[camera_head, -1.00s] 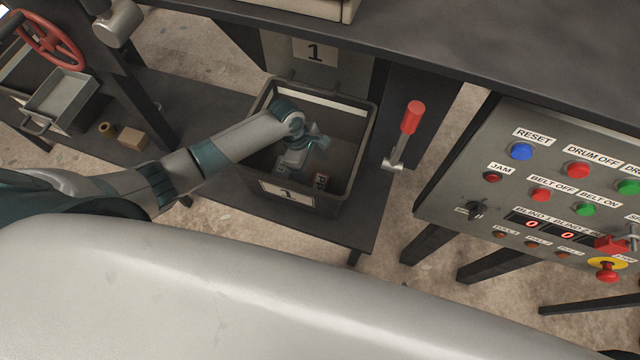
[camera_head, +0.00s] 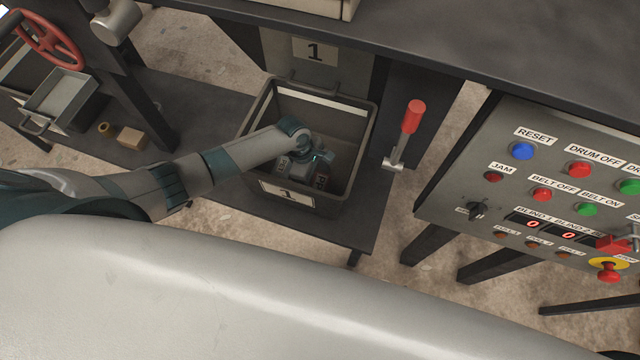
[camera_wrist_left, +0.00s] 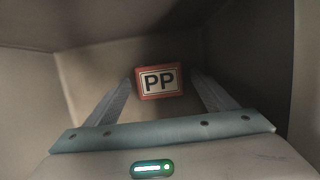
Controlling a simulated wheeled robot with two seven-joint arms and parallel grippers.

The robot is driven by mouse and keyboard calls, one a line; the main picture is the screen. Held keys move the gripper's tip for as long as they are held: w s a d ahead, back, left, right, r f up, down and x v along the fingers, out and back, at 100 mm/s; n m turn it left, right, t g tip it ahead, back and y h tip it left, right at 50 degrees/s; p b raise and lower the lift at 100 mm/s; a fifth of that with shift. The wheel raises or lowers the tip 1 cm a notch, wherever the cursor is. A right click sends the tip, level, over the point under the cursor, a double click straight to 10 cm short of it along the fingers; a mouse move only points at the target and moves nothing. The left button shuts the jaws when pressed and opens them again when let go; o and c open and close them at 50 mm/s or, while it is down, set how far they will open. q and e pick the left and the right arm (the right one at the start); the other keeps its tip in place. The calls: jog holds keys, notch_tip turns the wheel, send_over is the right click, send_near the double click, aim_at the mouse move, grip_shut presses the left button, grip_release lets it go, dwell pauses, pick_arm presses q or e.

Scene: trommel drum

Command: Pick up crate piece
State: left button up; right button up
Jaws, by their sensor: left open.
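The crate (camera_head: 256,140) marked 1 is a dark open bin on a low dark shelf. Inside it lies a small red-edged piece (camera_head: 321,181) near the front wall. In the left wrist view the piece, labelled PP (camera_wrist_left: 160,81), lies ahead between the tips of the two fingers. My left gripper (camera_head: 312,178) is inside the crate, beside the piece; its fingers (camera_wrist_left: 160,98) are apart with a gap between them. The fingertips are partly hidden in the head view. My right gripper is out of view.
A red-handled lever (camera_head: 411,118) stands right of the crate. A control panel (camera_head: 520,185) with coloured buttons is farther right. A small block (camera_head: 131,138) and a ring (camera_head: 106,129) lie on the shelf at left, near a grey tray (camera_head: 62,95) and a red wheel (camera_head: 48,40).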

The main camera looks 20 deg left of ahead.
aim_at(318, 182)
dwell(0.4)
pick_arm(q)
jog(key=c, duration=1.2)
jog(key=shift+o, duration=0.2)
jog(key=shift+r, duration=0.1)
notch_tip(318, 182, up, 10)
jog(key=p, duration=0.1)
